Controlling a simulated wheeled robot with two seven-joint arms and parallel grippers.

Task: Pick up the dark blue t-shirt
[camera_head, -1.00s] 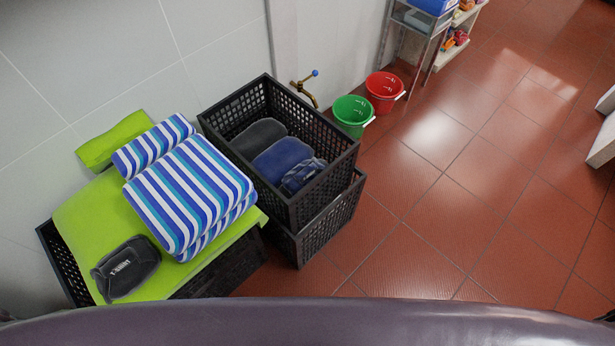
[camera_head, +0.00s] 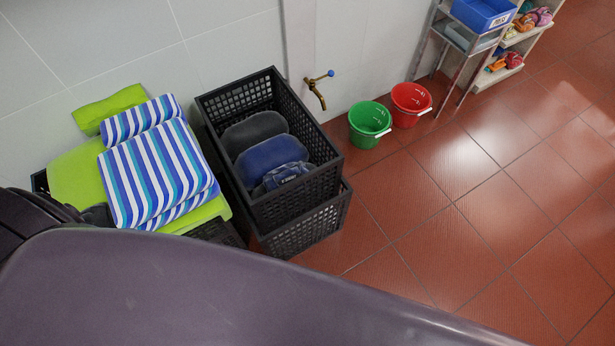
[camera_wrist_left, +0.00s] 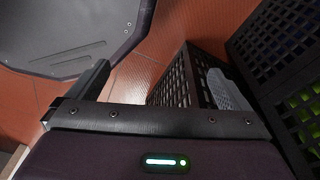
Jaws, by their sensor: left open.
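A dark blue folded cloth (camera_head: 270,158), which looks like the t-shirt, lies in the upper black crate (camera_head: 310,197). A dark grey folded cloth (camera_head: 254,130) lies behind it, and a patterned blue one (camera_head: 286,175) lies in front. My left gripper (camera_wrist_left: 160,88) is open and empty in the left wrist view, its fingers wide apart. Black crate walls (camera_wrist_left: 185,78) show beyond it. Neither gripper's fingertips show in the head view.
Striped folded towels (camera_head: 155,175) lie on green cloth (camera_head: 75,170) left of the crates. A tap (camera_head: 318,88) sticks out of the wall behind. Green (camera_head: 368,125) and red (camera_head: 410,104) buckets stand to the right. The tiled floor (camera_head: 450,230) at right is clear.

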